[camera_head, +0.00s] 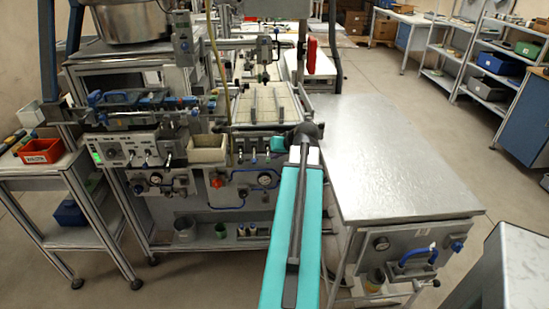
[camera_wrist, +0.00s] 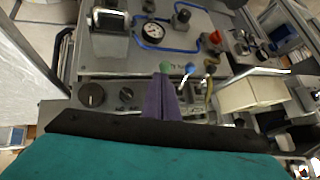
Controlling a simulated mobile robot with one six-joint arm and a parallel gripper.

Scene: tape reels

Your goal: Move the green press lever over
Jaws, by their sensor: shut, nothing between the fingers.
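The green press lever's knob (camera_wrist: 165,67) shows in the wrist view, at the tips of my gripper's purple fingers (camera_wrist: 160,80). My gripper is shut with nothing between the fingers. The tips overlap the lower edge of the knob in the picture; whether they touch it I cannot tell. The fingers hide the lever's shaft. In the head view my arm reaches to the press front, and its end covers the spot where the green lever stands.
A cream bin (camera_head: 208,148) is left of the levers. A gauge (camera_wrist: 153,31) and black dials (camera_wrist: 92,95) are nearby. A bare metal table (camera_head: 400,150) is at right.

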